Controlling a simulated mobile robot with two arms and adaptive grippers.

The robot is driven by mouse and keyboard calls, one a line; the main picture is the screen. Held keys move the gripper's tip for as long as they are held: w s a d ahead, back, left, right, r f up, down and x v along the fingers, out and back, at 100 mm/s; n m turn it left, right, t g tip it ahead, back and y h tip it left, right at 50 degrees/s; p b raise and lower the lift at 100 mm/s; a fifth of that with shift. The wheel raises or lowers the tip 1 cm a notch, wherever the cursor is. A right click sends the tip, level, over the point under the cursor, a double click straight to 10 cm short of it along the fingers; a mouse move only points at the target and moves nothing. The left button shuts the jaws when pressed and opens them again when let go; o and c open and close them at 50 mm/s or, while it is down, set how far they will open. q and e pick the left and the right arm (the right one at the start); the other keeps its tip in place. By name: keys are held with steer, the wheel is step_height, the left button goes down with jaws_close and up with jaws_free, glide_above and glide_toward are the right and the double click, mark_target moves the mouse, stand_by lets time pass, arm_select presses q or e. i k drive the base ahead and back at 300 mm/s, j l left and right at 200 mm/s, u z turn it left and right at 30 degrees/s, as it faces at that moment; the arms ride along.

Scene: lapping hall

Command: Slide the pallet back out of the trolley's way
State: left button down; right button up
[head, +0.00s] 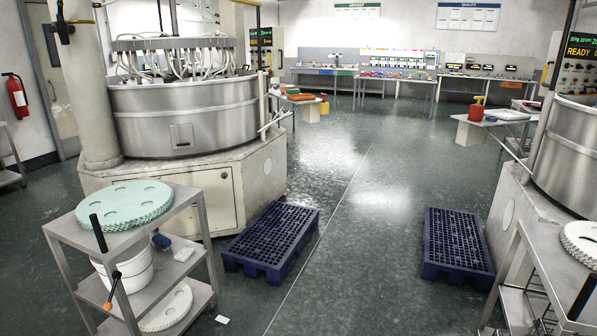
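Two dark blue slatted pallets lie flat on the floor. One pallet (271,240) lies left of the pale floor line, close to the base of the left machine, set at an angle. The other pallet (457,243) lies on the right, near the base of the right machine. A grey steel shelf trolley (178,225) stands at the front left, left of the first pallet and apart from it. Another steel stand (535,262) is cut off at the right edge; I cannot tell which one the task means. Neither of my grippers is in view.
The trolley carries a pale green toothed disc (125,205), a white bucket (128,268) and a white disc (168,308). A large round machine (185,115) stands behind it. The floor between the pallets is clear. A small white piece (222,319) lies on the floor.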

mark_target(272, 243)
steer(key=i, duration=2.1)
